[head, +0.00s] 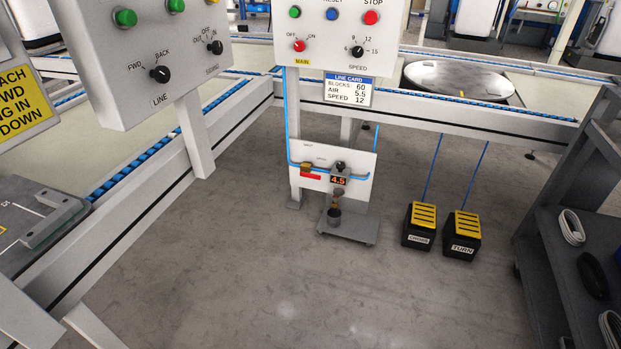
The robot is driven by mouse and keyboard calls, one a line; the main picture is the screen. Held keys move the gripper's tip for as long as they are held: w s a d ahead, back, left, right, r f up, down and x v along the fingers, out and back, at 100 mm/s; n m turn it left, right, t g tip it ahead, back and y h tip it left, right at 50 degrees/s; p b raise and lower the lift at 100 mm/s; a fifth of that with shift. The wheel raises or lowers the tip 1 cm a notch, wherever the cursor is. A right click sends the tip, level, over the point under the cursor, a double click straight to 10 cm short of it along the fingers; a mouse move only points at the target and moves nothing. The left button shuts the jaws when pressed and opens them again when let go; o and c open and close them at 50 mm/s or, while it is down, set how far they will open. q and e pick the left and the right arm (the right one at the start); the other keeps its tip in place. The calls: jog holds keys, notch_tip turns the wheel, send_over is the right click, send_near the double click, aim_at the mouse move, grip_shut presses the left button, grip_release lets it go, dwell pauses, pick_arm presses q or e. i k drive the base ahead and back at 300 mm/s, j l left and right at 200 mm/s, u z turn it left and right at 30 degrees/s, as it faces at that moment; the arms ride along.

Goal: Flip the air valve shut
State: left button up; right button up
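The air valve (307,168) is a small brass-coloured body with a red lever (311,176), on a white panel (361,190) low under the conveyor frame. The lever lies roughly level, along the line of the blue hose (288,120) that runs through the valve. To its right is a regulator with a dark knob (340,167) and a lit display (338,180) reading 4.5. A dark cup-like part (334,217) hangs below it. Neither of my grippers shows in the head view.
Above hang a control box (328,42) and a line card (347,91) listing AIR 5.5. Another control box (150,60) is at the upper left. Two yellow-topped pedals (421,217) (463,226) stand right of the panel. A dark shelf rack (560,225) fills the right edge. The floor in front is clear.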

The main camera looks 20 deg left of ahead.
aim_at(304, 173)
jog(key=i+u, duration=0.15)
jog(key=i, duration=0.35)
jog(key=i+l+u, duration=0.2)
jog(key=i, duration=0.35)
jog(key=i+l+u, duration=0.15)
jog(key=i, duration=0.35)
jog(key=i+l+u, duration=0.15)
jog(key=i+l, duration=0.15)
jog(key=i, duration=0.2)
